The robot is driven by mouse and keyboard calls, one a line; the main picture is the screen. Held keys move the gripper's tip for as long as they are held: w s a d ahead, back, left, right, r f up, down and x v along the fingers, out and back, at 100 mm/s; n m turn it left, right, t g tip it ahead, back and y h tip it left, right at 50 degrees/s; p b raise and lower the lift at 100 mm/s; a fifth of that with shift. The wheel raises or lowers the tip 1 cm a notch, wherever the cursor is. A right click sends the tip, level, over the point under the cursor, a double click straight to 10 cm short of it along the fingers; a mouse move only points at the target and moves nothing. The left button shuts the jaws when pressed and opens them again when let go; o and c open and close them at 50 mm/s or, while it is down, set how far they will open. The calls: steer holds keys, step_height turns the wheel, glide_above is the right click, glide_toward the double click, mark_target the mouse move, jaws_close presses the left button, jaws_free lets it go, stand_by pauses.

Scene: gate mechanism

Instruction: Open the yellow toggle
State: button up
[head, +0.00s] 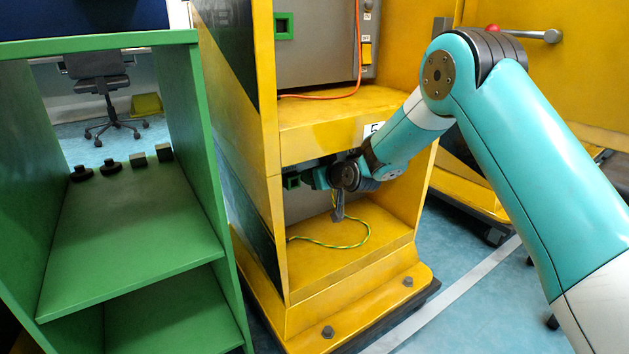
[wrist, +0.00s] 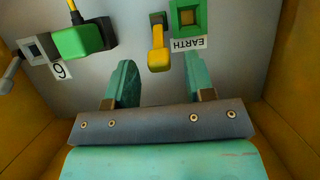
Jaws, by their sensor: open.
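In the wrist view a yellow toggle (wrist: 158,52) hangs from a dark mount on a grey panel, beside a green square socket (wrist: 187,17) labelled EARTH. My gripper (wrist: 160,78) is open and empty, its two green fingers apart. The toggle shows between the fingertips in the picture, nearer the panel; I see no contact. In the head view my gripper (head: 338,208) is inside the lower compartment of the yellow cabinet (head: 350,292). This lower toggle is hidden there. Another yellow switch (head: 366,53) shows on the upper compartment's panel.
A green plug (wrist: 80,40) with a yellow cable and a grey square socket (wrist: 38,47) sit left of the toggle. Yellow walls close in both sides. A green-yellow wire (head: 350,243) lies on the compartment floor. A green shelf (head: 130,235) stands left of the cabinet.

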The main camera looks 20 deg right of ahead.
steer(key=shift+w+a+f, duration=0.2)
steer(key=shift+w+f, duration=0.05)
steer(key=shift+w, duration=0.35)
jaws_close()
